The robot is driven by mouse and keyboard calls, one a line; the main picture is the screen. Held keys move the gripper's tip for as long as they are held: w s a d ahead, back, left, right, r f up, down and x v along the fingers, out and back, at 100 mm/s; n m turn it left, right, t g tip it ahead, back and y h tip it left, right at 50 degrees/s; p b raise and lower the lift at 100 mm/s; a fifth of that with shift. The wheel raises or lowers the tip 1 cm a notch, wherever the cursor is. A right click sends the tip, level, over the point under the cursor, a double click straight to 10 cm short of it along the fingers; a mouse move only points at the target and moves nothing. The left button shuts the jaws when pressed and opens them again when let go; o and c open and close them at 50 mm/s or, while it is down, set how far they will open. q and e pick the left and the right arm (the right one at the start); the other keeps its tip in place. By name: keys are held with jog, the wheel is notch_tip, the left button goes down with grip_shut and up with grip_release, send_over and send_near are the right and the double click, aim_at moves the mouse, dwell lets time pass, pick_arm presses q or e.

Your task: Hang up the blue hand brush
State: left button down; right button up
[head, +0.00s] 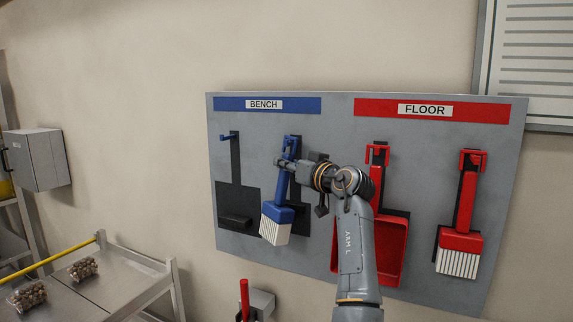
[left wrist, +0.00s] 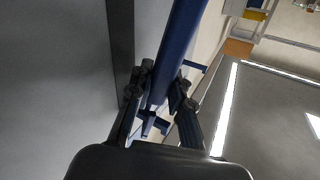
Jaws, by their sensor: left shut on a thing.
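The blue hand brush (head: 277,212) hangs bristles down in front of the grey board, under the blue BENCH strip, slightly tilted. Its white bristles point down and a dark silhouette shows behind it. My left gripper (head: 286,164) is shut on its handle, near the upper end. In the left wrist view the blue handle (left wrist: 180,45) runs between the two fingers of my left gripper (left wrist: 160,95). A blue hook shape shows at the handle's top in the head view; I cannot tell whether the brush rests on a peg. My right gripper is not in view.
Left of the brush, a blue peg (head: 228,137) is empty above a dustpan-shaped silhouette. A red dustpan (head: 391,240), partly behind my arm, and a red brush (head: 462,240) hang under FLOOR. A metal cart (head: 110,285) stands lower left.

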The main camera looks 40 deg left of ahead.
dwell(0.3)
pick_arm(q)
jog(key=c, duration=1.1)
grip_release()
jog(key=shift+c, duration=0.2)
jog(key=shift+d, duration=0.1)
jog(key=v, duration=1.1)
jog(key=shift+s+d, duration=0.2)
jog(key=shift+d, duration=0.15)
